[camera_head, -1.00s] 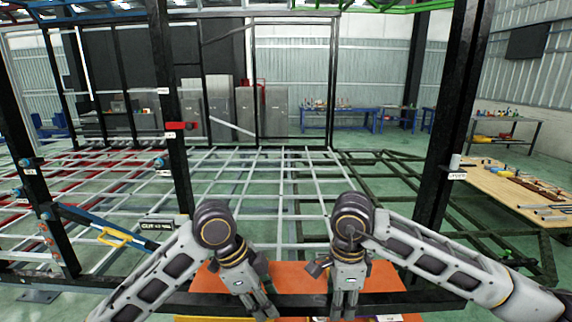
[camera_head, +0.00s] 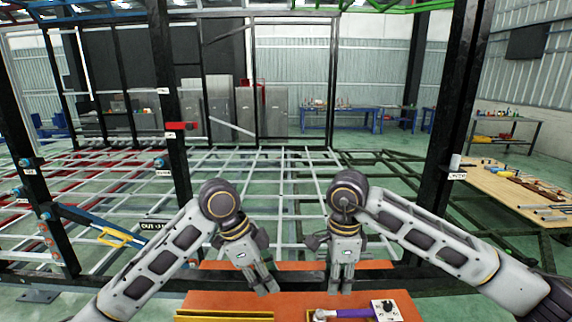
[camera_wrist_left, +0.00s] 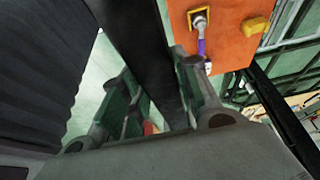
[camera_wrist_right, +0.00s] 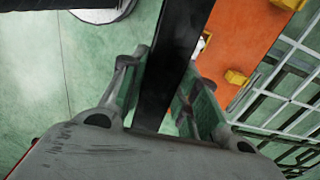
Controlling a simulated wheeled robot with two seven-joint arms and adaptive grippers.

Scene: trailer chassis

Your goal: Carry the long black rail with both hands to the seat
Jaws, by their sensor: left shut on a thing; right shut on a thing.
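The long black rail (camera_head: 303,281) lies level across the front of me in the head view, above an orange surface (camera_head: 240,301). My left gripper (camera_head: 266,287) is shut on it left of centre. My right gripper (camera_head: 340,286) is shut on it a short way to the right. In the left wrist view the rail (camera_wrist_left: 150,60) runs between the jaws. In the right wrist view the rail (camera_wrist_right: 172,60) also passes between the jaws. I cannot tell which part of the frame is the seat.
Two upright black posts (camera_head: 172,130) (camera_head: 452,130) stand beyond my arms, left and right. A floor grid of pale bars (camera_head: 270,180) lies between them. A purple-handled tool (camera_head: 352,313) and a yellow bar (camera_head: 225,316) are on the orange surface. A wooden table (camera_head: 500,185) stands at the right.

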